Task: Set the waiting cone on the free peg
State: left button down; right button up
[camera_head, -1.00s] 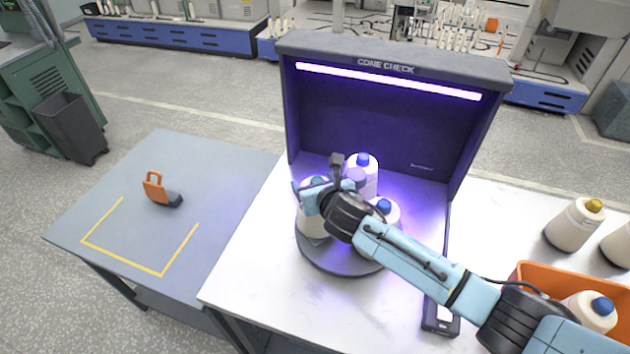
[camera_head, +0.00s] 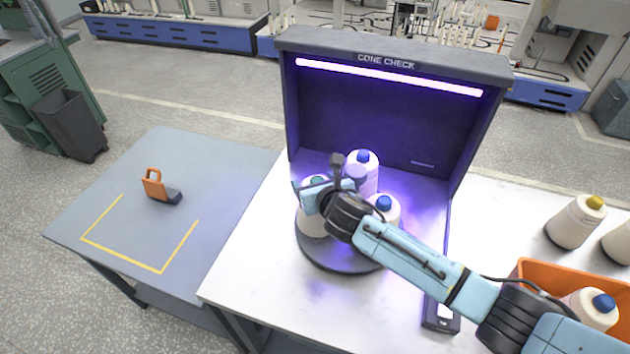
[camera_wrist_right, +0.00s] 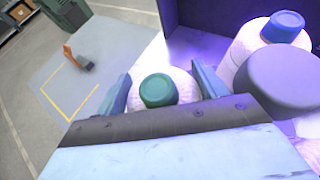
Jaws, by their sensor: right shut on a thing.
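A cream cone with a green top (camera_head: 312,222) stands at the left of the dark round plate (camera_head: 340,263) inside the booth. My right gripper (camera_head: 325,190) reaches over it from the right and is shut on it. In the right wrist view the green top (camera_wrist_right: 158,90) sits between the two fingers. Two blue-topped cones (camera_head: 363,168) (camera_head: 386,209) stand behind and to the right on the plate. The free peg is not visible; my arm hides part of the plate. I cannot tell whether the held cone touches the plate. My left gripper is not in view.
The dark booth (camera_head: 385,110) with a purple light bar encloses the plate at back and sides. An orange crate (camera_head: 540,275) holds a blue-topped cone (camera_head: 590,308); a yellow-topped cone (camera_head: 574,224) stands behind it. An orange-handled tool (camera_head: 160,188) lies on the grey left table.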

jog(key=shift+f, duration=0.4)
jog(key=o, duration=1.7)
jog(key=shift+c, duration=0.2)
jog(key=shift+d+f, duration=0.1)
jog(key=shift+s+d+r, duration=0.2)
jog(key=shift+s+r, duration=0.05)
jog(key=shift+s, duration=0.2)
jog(key=v, duration=1.2)
jog(key=shift+s+a+p, duration=0.2)
jog(key=shift+s+p, duration=0.05)
jog(key=shift+p, duration=0.15)
jog(key=shift+r, duration=0.15)
